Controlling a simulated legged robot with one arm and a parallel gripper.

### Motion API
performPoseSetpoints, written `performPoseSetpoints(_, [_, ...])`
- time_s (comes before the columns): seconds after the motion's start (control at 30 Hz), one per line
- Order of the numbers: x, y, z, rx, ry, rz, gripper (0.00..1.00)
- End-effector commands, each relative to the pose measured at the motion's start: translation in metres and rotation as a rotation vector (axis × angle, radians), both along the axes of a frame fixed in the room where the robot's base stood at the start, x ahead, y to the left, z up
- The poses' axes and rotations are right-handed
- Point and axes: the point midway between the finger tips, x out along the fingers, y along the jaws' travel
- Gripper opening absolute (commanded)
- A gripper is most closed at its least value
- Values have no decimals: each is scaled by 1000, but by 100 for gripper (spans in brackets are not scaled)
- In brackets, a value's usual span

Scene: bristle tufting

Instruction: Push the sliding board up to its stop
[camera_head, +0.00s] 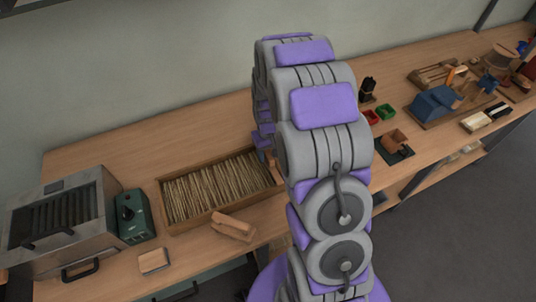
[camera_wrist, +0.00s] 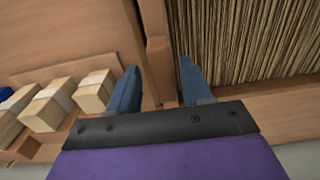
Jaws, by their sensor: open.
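A wooden tray (camera_head: 215,214) on the bench holds a bed of straw-coloured bristles (camera_head: 215,187). In the wrist view, the bristles (camera_wrist: 245,40) fill the upper right, and an upright wooden strip, which looks like the sliding board (camera_wrist: 153,18), runs along their left edge. A wooden upright piece on it stands between the two blue fingers of my gripper (camera_wrist: 160,66). The fingers are open, one on each side of this piece; I cannot tell whether either touches it. In the head view my arm hides most of the tray's right end and the gripper.
Several pale wooden blocks with white bands (camera_wrist: 52,105) lie left of the fingers. A green box (camera_head: 133,216) and a grey metal oven-like unit (camera_head: 62,222) stand left of the tray. A wooden brush-like piece (camera_head: 233,226) lies at its front. The bench behind the tray is clear.

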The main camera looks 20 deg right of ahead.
Motion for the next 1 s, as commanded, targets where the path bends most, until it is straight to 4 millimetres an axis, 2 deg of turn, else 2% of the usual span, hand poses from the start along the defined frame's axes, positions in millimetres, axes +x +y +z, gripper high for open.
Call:
performPoseSetpoints(0.33, [0,5,-4,-5,1,1,49])
performPoseSetpoints(0.83, [0,2,-4,-2,3,1,2])
performPoseSetpoints(1.0, [-1,2,-4,-2,3,1,0])
